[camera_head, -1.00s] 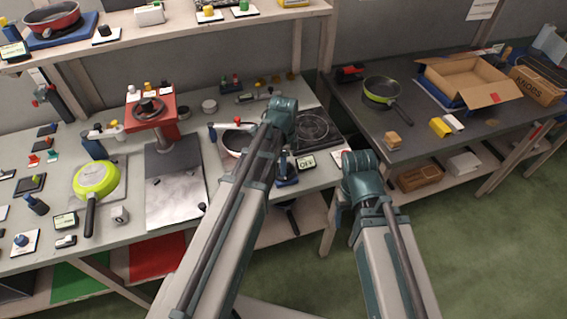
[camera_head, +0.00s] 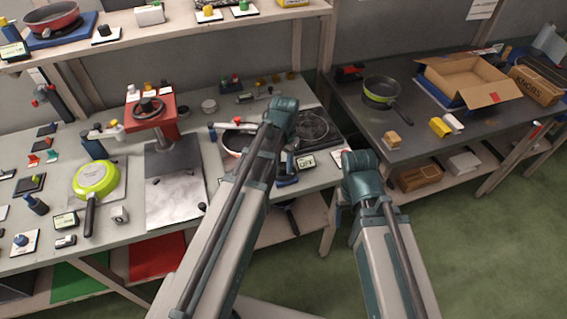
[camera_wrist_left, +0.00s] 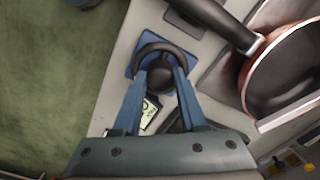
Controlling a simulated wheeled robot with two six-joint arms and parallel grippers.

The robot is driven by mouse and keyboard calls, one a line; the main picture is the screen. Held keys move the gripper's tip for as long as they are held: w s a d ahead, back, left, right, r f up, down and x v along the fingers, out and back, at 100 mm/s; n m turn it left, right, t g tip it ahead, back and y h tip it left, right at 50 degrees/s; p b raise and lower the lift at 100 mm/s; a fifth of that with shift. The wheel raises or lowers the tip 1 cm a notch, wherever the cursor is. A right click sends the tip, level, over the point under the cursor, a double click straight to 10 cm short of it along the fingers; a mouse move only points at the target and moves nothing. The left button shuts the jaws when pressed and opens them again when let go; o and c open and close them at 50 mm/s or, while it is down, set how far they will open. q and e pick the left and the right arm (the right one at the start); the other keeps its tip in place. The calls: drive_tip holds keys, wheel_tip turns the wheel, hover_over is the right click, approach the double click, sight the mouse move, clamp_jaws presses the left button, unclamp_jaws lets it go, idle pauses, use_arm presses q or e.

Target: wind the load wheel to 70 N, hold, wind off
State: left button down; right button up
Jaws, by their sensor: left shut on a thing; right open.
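My left gripper (camera_wrist_left: 157,92) has its two blue fingers shut around a dark wheel (camera_wrist_left: 160,52) with a round black hub. The wheel stands on a blue base (camera_wrist_left: 130,64) in the left wrist view. In the head view my left arm largely hides this spot; blue parts (camera_head: 288,172) show just right of the arm. A small display (camera_wrist_left: 150,112) lies under the fingers, partly covered; its reading is not legible. A display (camera_head: 305,162) also shows in the head view. My right arm is in the head view, but its gripper is hidden behind the arm.
A copper-coloured pan (camera_wrist_left: 290,65) sits beside the wheel, its dark handle pointing toward it. A red press (camera_head: 150,112) with a black handwheel and a lime-green pan (camera_head: 95,180) stand to the left. A dark table (camera_head: 430,130) with a cardboard box (camera_head: 470,82) is at right.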

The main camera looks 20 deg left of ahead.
use_arm(q)
drive_tip(key=n, duration=1.3)
drive_tip(key=shift+n, duration=0.4)
drive_tip(key=n, duration=1.2)
drive_tip(key=shift+n, duration=0.3)
drive_tip(key=shift+c, duration=2.3)
unclamp_jaws()
drive_tip(key=shift+w, duration=0.1)
drive_tip(key=shift+r, duration=0.1)
